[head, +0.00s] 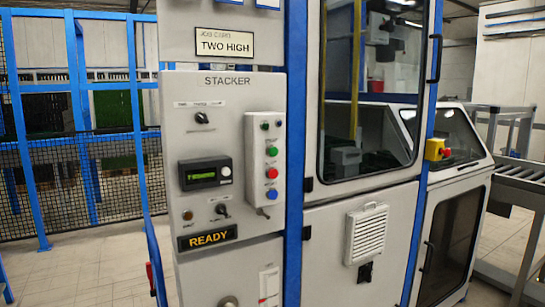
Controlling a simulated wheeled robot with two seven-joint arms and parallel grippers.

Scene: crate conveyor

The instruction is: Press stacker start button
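The stacker control panel (227,100) faces me left of centre, with the word STACKER at its top. A raised grey button box (252,180) on its right side carries a column of buttons. These are a green button (271,151), a red button (271,172) and a blue button (271,194), with small lamps above them. Any labels beside the buttons are too small to read, so I cannot tell from text which is start. Neither of my grippers is in view.
A small display (205,173) and rotary switches sit left of the button box. A card above reads TWO HIGH (224,46). A red-on-yellow emergency stop (437,149) is on the right post. A blue-framed mesh fence (70,180) stands left. Nothing blocks the panel.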

